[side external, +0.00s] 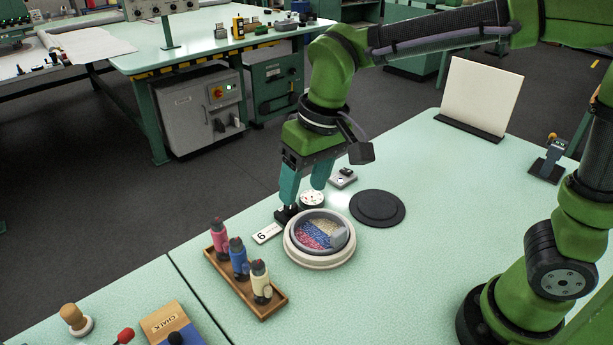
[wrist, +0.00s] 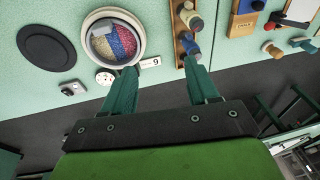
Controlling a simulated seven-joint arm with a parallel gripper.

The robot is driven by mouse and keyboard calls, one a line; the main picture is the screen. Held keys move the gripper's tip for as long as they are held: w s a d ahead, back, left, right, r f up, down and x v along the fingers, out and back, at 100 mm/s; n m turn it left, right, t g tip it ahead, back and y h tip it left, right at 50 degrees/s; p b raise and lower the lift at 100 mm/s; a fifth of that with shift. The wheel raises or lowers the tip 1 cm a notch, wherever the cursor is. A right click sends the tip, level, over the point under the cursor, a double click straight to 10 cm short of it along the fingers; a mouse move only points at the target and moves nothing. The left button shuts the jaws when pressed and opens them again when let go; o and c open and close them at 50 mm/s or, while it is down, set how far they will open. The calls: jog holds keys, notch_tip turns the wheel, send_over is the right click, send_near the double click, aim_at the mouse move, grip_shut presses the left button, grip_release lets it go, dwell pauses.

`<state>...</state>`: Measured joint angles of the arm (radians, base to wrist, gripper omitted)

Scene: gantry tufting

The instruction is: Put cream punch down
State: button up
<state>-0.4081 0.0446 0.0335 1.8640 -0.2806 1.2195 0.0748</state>
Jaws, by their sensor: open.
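The cream punch (side external: 261,281) stands upright in the near end of a wooden rack (side external: 228,277), beside a blue punch (side external: 238,257) and a pink punch (side external: 219,238). The cream punch also shows at the top of the rack in the wrist view (wrist: 194,20). My gripper (side external: 304,198) is open, with nothing seen between its fingers. It is behind the round tufting frame and apart from the rack. In the wrist view its fingers (wrist: 160,68) are spread, with the rack just beyond the right finger.
The round pale frame (side external: 290,249) holds pink, blue and tan tufting. A card marked 6 (side external: 267,233), a white dial (side external: 312,198) and a black disc (side external: 377,208) lie nearby. A chalk box (side external: 165,322) is at the front left. The table's right middle is clear.

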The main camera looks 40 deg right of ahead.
jog(key=s+d+r+m+t, duration=0.2)
jog(key=s+d+m+t, duration=0.2)
jog(key=s+d, duration=0.6)
jog(key=d+t, duration=0.1)
jog(key=d, duration=0.3)
jog(key=shift+s, duration=0.3)
